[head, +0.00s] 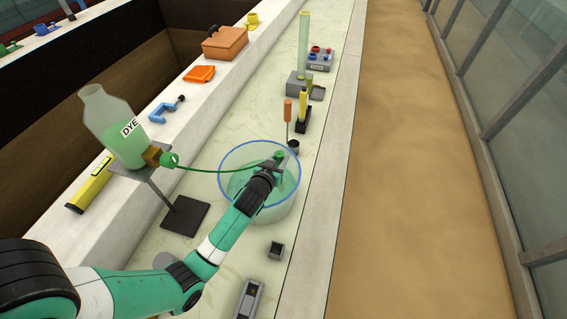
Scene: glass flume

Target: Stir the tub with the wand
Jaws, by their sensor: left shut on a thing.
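The tub (232,196) is a clear round vessel with a blue rim and pale green contents, standing on the flume floor. My left gripper (283,168) is over the tub's right part, inside the rim as seen here. It is shut on the wand, whose green top (280,154) shows just beyond the fingers. The wand's lower part is mostly hidden, so its depth in the tub is unclear. A thin green tube (222,171) runs from the dye bottle (117,128) to the wand's top. My right gripper is out of view.
The dye bottle stands on a raised stand with a dark base (186,216). A small dark square holder (276,250) and a grey device (249,299) lie nearer. An orange-handled tool (288,110) stands behind the tub. A blue clamp (166,110) sits on the left ledge.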

